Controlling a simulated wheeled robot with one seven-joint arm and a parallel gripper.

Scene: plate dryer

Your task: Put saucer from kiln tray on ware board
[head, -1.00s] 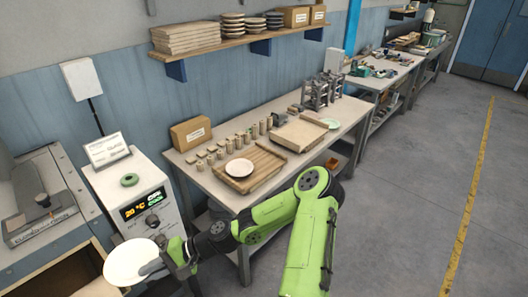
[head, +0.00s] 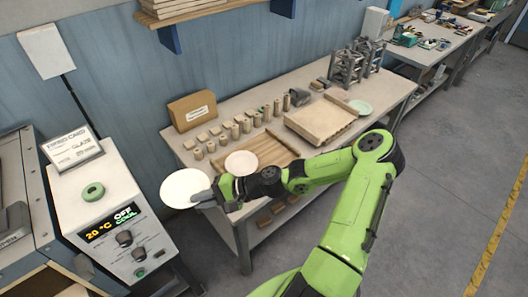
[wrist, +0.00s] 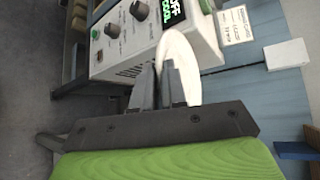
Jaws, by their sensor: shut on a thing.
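My gripper (head: 212,197) is shut on the rim of a white saucer (head: 180,188). It holds the saucer in the air between the kiln's control box and the table's left end. In the wrist view the saucer (wrist: 180,65) shows nearly edge-on between the fingers (wrist: 160,88). A slatted wooden board (head: 222,163), which I take for the ware board, lies on the table to the right of my gripper. My arm hides the board's near right side. The kiln tray is not clearly visible.
Several small cylinders (head: 240,123) and a cardboard box (head: 191,111) stand behind the board. A second board (head: 318,118) and a pale green plate (head: 361,107) lie further right.

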